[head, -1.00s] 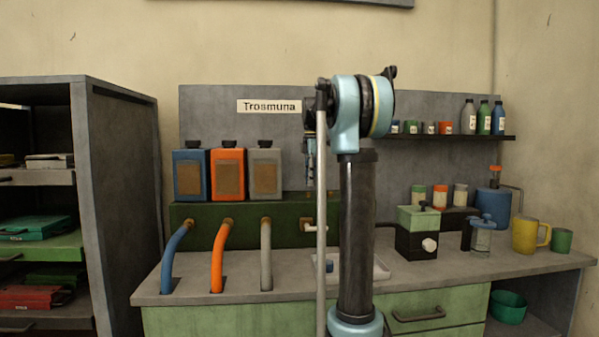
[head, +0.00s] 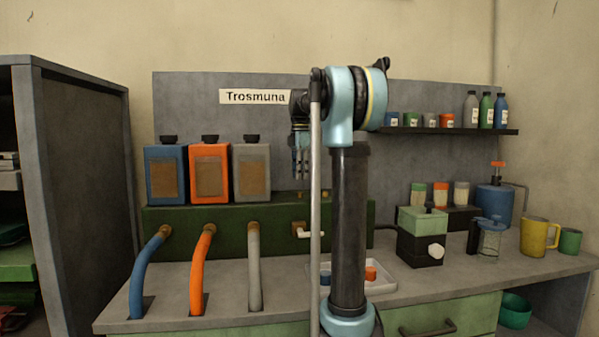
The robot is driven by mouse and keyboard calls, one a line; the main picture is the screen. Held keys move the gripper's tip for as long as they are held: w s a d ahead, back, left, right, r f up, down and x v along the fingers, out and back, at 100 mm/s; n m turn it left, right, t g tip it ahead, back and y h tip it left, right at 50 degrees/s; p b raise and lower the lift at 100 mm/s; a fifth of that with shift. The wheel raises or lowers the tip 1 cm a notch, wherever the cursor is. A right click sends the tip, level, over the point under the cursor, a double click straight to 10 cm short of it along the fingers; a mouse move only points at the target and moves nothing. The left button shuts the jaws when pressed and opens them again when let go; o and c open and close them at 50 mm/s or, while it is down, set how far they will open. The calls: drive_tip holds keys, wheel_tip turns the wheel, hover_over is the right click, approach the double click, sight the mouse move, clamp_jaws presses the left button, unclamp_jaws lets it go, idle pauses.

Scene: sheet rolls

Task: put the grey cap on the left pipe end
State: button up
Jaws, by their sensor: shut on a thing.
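My gripper (head: 301,172) hangs fingers down in front of the grey back panel, left of my arm's upright link and above the green block. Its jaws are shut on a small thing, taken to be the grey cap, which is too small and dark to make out. A white tray (head: 385,287) on the counter, partly behind my arm, holds a blue piece (head: 325,278) and an orange piece (head: 370,273). Blue (head: 146,272), orange (head: 199,270) and grey (head: 254,270) pipes curve from brass fittings on the green block down to the counter. No open pipe end is clearly visible.
Blue, orange and grey canisters (head: 250,173) stand on the green block (head: 275,215). A white-handled tap (head: 302,231) sits on its front. A green-black box (head: 420,237), jars and mugs stand right. A tall grey cabinet (head: 75,190) stands left.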

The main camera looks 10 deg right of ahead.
drive_tip(key=shift+f, duration=3.5)
drive_tip(key=shift+a, duration=0.1)
drive_tip(key=shift+s, duration=0.1)
drive_tip(key=o, duration=1)
drive_tip(key=shift+c, duration=0.2)
wheel_tip(320, 180, up, 12)
drive_tip(key=shift+f, duration=0.1)
